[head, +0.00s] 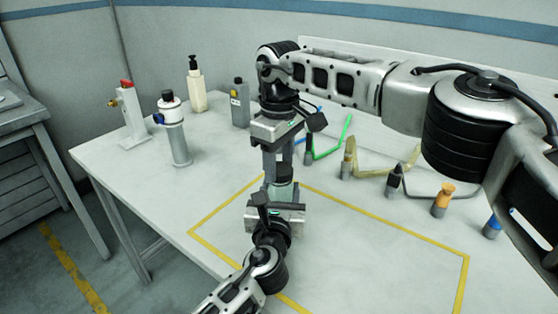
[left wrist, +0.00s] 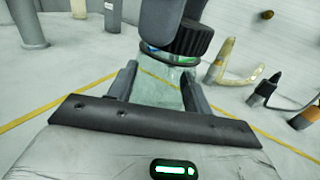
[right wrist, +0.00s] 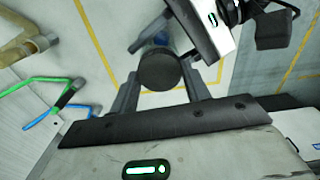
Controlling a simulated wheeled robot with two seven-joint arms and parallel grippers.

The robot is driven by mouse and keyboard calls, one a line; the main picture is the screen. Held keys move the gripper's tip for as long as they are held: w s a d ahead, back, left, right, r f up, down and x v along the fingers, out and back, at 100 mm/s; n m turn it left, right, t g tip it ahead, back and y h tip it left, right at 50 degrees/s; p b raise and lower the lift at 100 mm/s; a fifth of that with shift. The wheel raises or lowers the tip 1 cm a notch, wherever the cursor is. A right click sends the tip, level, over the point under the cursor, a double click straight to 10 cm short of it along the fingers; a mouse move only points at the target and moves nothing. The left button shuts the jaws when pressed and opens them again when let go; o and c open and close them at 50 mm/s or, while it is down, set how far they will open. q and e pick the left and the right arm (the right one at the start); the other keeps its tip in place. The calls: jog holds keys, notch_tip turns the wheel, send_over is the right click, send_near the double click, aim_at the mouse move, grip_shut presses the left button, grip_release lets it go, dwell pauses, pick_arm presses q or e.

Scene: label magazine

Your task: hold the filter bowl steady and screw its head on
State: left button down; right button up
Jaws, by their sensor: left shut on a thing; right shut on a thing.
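The filter bowl is a clear greenish vessel (left wrist: 155,90), upright between the fingers of my left gripper (left wrist: 160,85). It also shows in the head view (head: 283,192), where my left gripper (head: 275,208) is shut around it. The filter head is a dark ribbed round cap (left wrist: 190,40) just above the bowl's rim; I cannot tell whether its thread is engaged. My right gripper (right wrist: 162,88) is shut on the head, whose round dark top (right wrist: 160,70) shows between its fingers. In the head view, the right gripper (head: 278,158) points down from above the bowl and mostly hides the head.
A yellow outline (head: 365,232) marks the tabletop. At the back left stand a red-topped stand (head: 130,115), a cylinder with a black top (head: 175,130), a pump bottle (head: 196,90) and a grey bottle (head: 239,103). Several coloured hooked pieces, one green (head: 335,140), stand at the back right.

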jog(key=shift+m, duration=0.4)
jog(key=o, duration=0.9)
jog(key=shift+o, duration=0.2)
jog(key=shift+r, duration=2.3)
jog(key=shift+c, duration=0.4)
